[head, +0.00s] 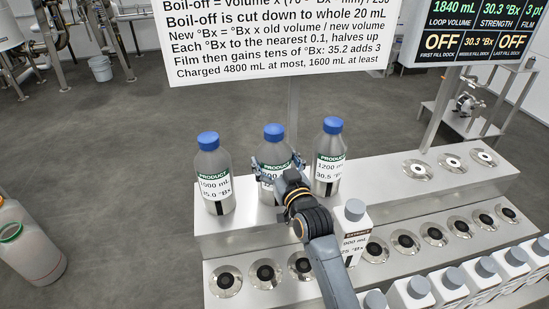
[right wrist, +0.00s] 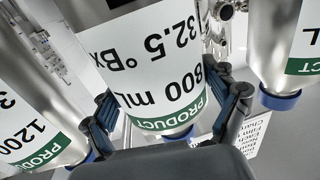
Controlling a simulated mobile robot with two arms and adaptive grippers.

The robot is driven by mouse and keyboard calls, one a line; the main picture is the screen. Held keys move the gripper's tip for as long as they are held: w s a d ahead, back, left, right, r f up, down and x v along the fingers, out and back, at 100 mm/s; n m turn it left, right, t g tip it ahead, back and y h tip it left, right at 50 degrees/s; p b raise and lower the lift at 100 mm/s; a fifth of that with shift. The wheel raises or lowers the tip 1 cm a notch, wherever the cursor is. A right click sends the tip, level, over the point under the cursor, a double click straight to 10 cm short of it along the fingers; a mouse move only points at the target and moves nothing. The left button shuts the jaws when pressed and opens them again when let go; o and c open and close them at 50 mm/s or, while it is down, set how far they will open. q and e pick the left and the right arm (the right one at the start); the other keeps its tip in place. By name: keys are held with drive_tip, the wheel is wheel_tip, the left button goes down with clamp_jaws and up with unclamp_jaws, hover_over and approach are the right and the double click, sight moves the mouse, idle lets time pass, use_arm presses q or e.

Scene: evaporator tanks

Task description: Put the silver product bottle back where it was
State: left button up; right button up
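Three silver product bottles with blue caps stand in a row on the metal bench. The middle bottle (head: 273,146) has a label reading 800 mL and 32.5 °Bx, clearest in the right wrist view (right wrist: 160,70). My right gripper (head: 279,167) has a finger on each side of this bottle, seemingly touching it; in the right wrist view the fingers (right wrist: 170,100) flank its label. The bottle is upright, in line with its neighbours; its base is hidden by my arm. The left bottle (head: 213,170) reads 35.0 °Bx; the right bottle (head: 329,155) reads 30.5 °Bx. My left gripper is out of view.
A white bottle with a grey cap (head: 354,215) stands close beside my right arm. Several similar bottles line the front right. Empty round docks (head: 418,169) lie on the bench's right and lower step. A sign (head: 270,40) stands behind; a can (head: 30,245) is at left.

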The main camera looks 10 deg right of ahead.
drive_tip(key=shift+o, duration=0.6)
drive_tip(key=shift+s, duration=0.1)
drive_tip(key=shift+s+r, duration=0.1)
drive_tip(key=s+d+b, duration=0.1)
drive_tip(key=s+b, duration=0.1)
drive_tip(key=s, duration=0.9)
drive_tip(key=shift+s+d, duration=0.35)
drive_tip(key=shift+d, duration=0.05)
